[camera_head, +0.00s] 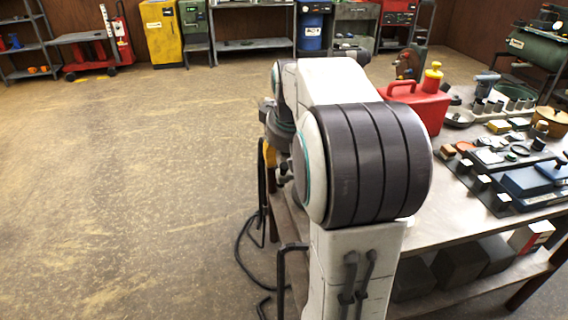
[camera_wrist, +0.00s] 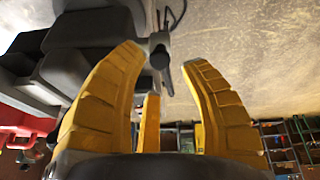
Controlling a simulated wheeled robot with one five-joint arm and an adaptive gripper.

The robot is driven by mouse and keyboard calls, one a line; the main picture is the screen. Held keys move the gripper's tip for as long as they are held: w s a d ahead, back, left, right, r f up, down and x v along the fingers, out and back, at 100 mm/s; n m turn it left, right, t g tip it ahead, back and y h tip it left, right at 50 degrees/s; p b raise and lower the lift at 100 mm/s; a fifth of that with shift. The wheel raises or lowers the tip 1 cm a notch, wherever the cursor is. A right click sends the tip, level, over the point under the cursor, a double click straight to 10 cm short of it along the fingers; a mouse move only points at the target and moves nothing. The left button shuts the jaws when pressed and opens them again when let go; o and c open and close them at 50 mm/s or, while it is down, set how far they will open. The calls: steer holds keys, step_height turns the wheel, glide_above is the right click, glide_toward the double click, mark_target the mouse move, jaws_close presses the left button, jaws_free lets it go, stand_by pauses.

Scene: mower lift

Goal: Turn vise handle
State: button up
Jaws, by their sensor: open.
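In the wrist view, my gripper (camera_wrist: 163,58) has its yellow fingers spread wide apart. A dark grey rod with a rounded end, which looks like the vise handle (camera_wrist: 159,54), shows between the fingertips. No finger is clearly closed on it. Dark grey blocky parts (camera_wrist: 92,72), perhaps the vise body, fill the upper left behind the left finger. In the head view, my arm covers most of the bench corner. A yellow piece of my gripper (camera_head: 269,153) shows at the table's left edge, and the vise is largely hidden there.
The workbench (camera_head: 440,232) on the right holds a red can (camera_head: 420,107), a blue-lidded box (camera_head: 530,182) and several small parts. Black cables (camera_head: 243,255) hang to the floor at its left side. The floor (camera_head: 130,190) on the left is clear. Cabinets and shelves line the back wall.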

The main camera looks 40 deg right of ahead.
mark_target(284, 164)
steer(key=shift+p+x, duration=0.4)
steer(key=shift+x, duration=2.35)
steer(key=shift+o, duration=0.2)
jaws_close()
